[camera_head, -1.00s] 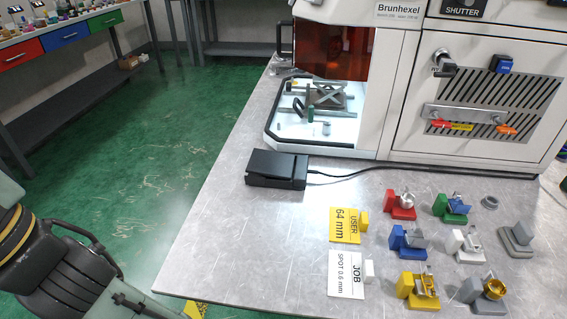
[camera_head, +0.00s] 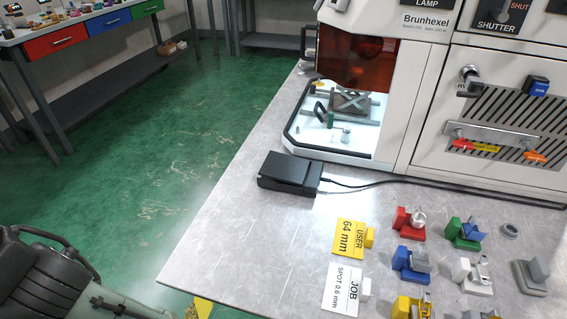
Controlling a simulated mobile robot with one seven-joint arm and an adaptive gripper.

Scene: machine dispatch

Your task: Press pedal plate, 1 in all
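The black pedal (camera_head: 290,173) lies on the metal table, in front of the machine's open chamber. Its plate faces up, and a cable runs from its right side along the table. I cannot tell whether the plate is pressed. Part of my arm shows at the lower left, over the green floor and apart from the pedal. My gripper is not in view.
The Brunhexel machine (camera_head: 430,90) stands behind the pedal, its lit chamber holding a small stage (camera_head: 352,103). Yellow (camera_head: 347,238) and white (camera_head: 341,287) cards and several coloured holders (camera_head: 409,222) stand at the right front. The table (camera_head: 235,240) left of the cards is clear.

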